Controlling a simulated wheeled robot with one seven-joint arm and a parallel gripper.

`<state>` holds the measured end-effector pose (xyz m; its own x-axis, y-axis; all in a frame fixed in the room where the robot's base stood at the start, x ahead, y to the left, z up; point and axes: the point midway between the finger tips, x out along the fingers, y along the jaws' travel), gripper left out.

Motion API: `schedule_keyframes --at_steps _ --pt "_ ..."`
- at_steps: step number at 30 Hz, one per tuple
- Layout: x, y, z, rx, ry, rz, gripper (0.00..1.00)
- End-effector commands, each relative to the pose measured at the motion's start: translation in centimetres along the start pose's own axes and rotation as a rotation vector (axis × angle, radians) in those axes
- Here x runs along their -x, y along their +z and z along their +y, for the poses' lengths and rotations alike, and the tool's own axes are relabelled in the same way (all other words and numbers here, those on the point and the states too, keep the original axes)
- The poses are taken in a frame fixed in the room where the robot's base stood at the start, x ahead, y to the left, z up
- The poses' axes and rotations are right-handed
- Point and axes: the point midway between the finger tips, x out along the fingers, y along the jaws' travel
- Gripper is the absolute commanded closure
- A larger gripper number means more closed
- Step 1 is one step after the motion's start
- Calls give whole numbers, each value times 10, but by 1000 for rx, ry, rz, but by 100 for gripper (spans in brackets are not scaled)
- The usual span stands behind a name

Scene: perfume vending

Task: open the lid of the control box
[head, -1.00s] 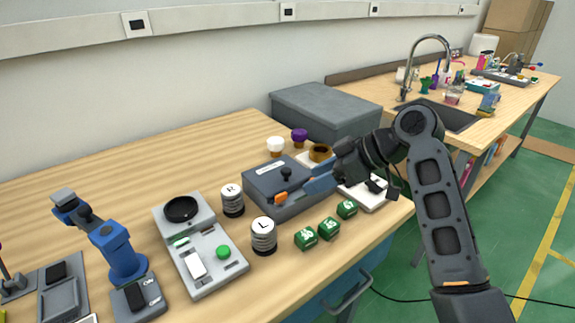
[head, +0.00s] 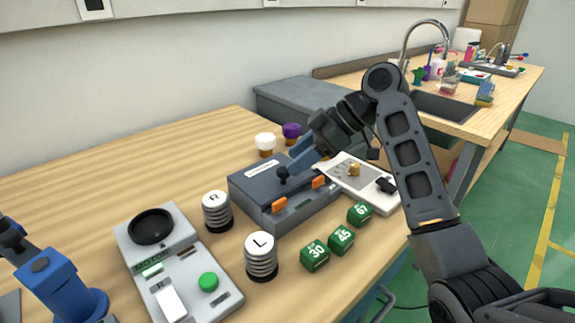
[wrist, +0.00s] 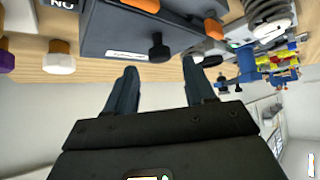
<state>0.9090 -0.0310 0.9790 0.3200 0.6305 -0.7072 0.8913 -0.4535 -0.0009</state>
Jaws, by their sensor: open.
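The control box (head: 262,186) is a dark grey box with two orange latches (head: 279,205) on its front edge. Its lid looks shut, with a white label and a black knob (head: 283,173) on top. My gripper (head: 299,156) is open and empty, above the back right of the lid, close to the knob. In the wrist view, the two fingers (wrist: 158,70) point toward the knob (wrist: 158,47), which shows between and beyond the tips, apart from them. The box (wrist: 190,22) fills the top middle there.
Striped cylinders marked R (head: 217,211) and L (head: 261,256) stand left and front of the box. Green numbered cubes (head: 341,240) line its front right. A white device (head: 372,190) lies to the right, a grey motor panel (head: 215,290) to the left. White-capped (head: 265,143) and purple-capped bottles stand behind.

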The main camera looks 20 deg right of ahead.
Motion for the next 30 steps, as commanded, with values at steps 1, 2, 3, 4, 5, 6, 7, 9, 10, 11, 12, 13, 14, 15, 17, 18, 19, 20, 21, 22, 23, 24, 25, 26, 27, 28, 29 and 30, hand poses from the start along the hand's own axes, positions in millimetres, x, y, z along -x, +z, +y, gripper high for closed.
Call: schedule_keyframes --at_steps 1,2,3,4,5,6,7,9,10,11,12,13,14,15,17,18,19,20,21,22,23,24,25,26,27,28,29,30 --pt "-8 0 -1 0 -2 -1 46" --pt "-12 0 -1 0 -3 -1 46" --pt "-17 0 0 0 -2 0 46" --pt "-21 0 0 0 -2 0 46" --pt "-24 0 0 0 -2 0 46" --pt "-27 0 0 0 -1 0 46" --pt "-30 0 0 0 -1 0 46" --pt "-33 0 0 0 0 0 46" --pt "-34 0 0 -1 0 0 46" --pt "-35 0 0 -1 1 0 46" --pt "-36 0 0 -1 1 0 46" --pt "-36 0 0 -1 1 0 46" --pt "-36 0 0 0 1 0 46" --pt "-36 0 0 0 1 0 46" --pt "-36 0 0 0 1 0 46" --pt "-36 0 0 0 1 0 46" --pt "-36 0 0 0 1 0 49" --pt "-36 0 0 0 1 0 52" --pt "-36 0 0 0 1 0 55" --pt "-36 0 0 0 1 0 58" --pt "-36 0 0 0 1 0 61" --pt "-36 0 0 0 1 0 65" --pt "-36 0 0 0 1 0 68" --pt "-35 0 0 0 1 0 71" --pt "-35 0 0 0 1 0 75" --pt "-35 0 0 0 1 0 77" --pt "-35 0 0 0 1 0 80" --pt "-35 0 0 0 1 0 84"
